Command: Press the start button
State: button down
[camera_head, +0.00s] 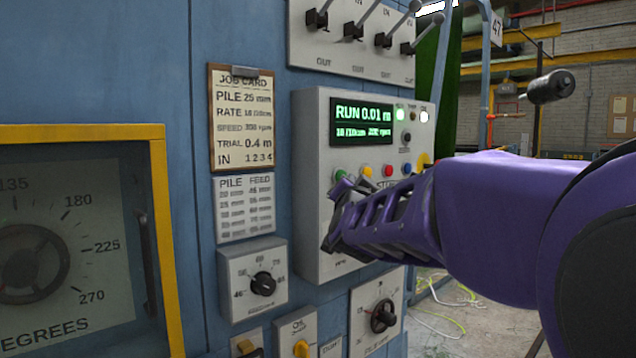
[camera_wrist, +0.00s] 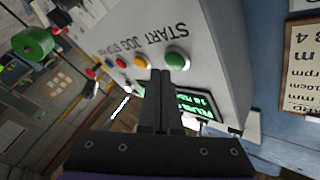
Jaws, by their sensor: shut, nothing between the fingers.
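The green start button (camera_wrist: 177,60) is on the pale control box (camera_wrist: 215,50), beside the word START. It also shows in the head view (camera_head: 340,175), just above my gripper's tip. My gripper (camera_wrist: 161,74) is shut and empty. In the wrist view its fingertips lie just left of and below the green button, and the button is uncovered. I cannot tell the gap between the tips and the panel. In the head view my purple gripper (camera_head: 343,187) covers part of the box's lower front. The lit display (camera_head: 362,122) reads RUN 0.01 m.
Yellow (camera_head: 367,171) and red (camera_head: 387,171) buttons sit right of the green one. A job card (camera_head: 241,120) hangs left of the box, and a selector knob (camera_head: 263,284) is below it. Levers (camera_head: 352,28) stick out above. A yellow-framed dial (camera_head: 80,132) is at the left.

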jog(key=shift+s+d, duration=0.1)
jog(key=shift+d, duration=0.05)
jog(key=s+d+b, duration=0.1)
jog(key=s+b, duration=0.1)
jog(key=s+d+b, duration=0.1)
jog(key=s+b, duration=0.1)
jog(key=shift+d+r, duration=0.2)
jog(key=shift+d, duration=0.1)
dwell(0.5)
jog(key=w+a+p, duration=0.1)
jog(key=w+p, duration=0.1)
jog(key=p, duration=0.3)
jog(key=shift+r, duration=0.1)
